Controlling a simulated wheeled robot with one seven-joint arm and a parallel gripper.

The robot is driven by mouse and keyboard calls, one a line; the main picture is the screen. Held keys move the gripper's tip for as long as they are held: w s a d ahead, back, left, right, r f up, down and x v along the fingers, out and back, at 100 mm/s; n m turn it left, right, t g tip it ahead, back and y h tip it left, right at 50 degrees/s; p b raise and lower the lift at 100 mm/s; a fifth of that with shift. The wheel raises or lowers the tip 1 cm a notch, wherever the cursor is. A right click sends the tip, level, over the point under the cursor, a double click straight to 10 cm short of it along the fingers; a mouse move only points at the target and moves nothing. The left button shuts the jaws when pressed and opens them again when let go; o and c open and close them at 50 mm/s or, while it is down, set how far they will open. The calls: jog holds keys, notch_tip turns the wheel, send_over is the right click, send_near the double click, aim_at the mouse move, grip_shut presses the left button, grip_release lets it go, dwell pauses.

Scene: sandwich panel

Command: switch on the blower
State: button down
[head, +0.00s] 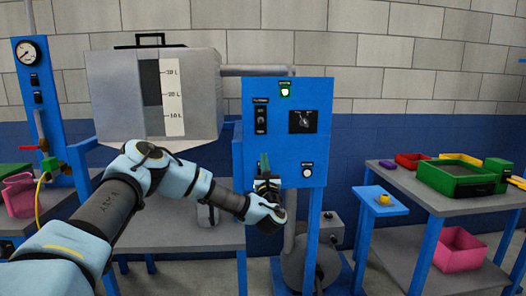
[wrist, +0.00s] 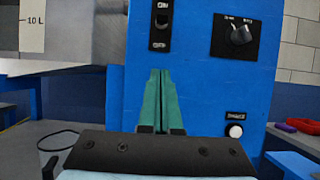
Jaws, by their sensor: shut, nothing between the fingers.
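The blue control panel (head: 285,155) stands right of the grey tank. It carries a black rocker switch plate (head: 261,118), a rotary knob on a black plate (head: 303,120), a green-framed lamp (head: 285,90) and a round white button (head: 307,171). The wrist view shows the rocker plate (wrist: 160,25), knob (wrist: 240,35) and white button (wrist: 235,131). Their labels are too small to read surely. My gripper (wrist: 160,72) has its green fingers together, pointing up, just below the rocker plate in the picture. In the head view my gripper (head: 264,157) is before the panel's lower left; contact cannot be told.
A grey tank (head: 205,90) with a level scale stands left of the panel. A grey round machine (head: 310,268) sits below it. At right are a small blue stand with a yellow button (head: 383,199) and a table with trays (head: 455,180).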

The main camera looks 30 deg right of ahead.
aim_at(261, 123)
jog(key=p+x, duration=0.1)
jog(key=x, duration=0.2)
jog(key=p+x, duration=0.1)
jog(key=x, duration=0.2)
jog(key=p+x, duration=0.2)
jog(key=shift+w+d+r, duration=0.15)
jog(key=shift+w+r, duration=0.05)
jog(key=shift+r, duration=0.25)
jog(key=r+p, duration=0.1)
jog(key=s+r+p, duration=0.1)
jog(key=r, duration=0.1)
jog(key=shift+a+r+p, duration=0.15)
jog(key=shift+a+p, duration=0.05)
jog(key=shift+p, duration=0.15)
jog(key=shift+b, duration=1.2)
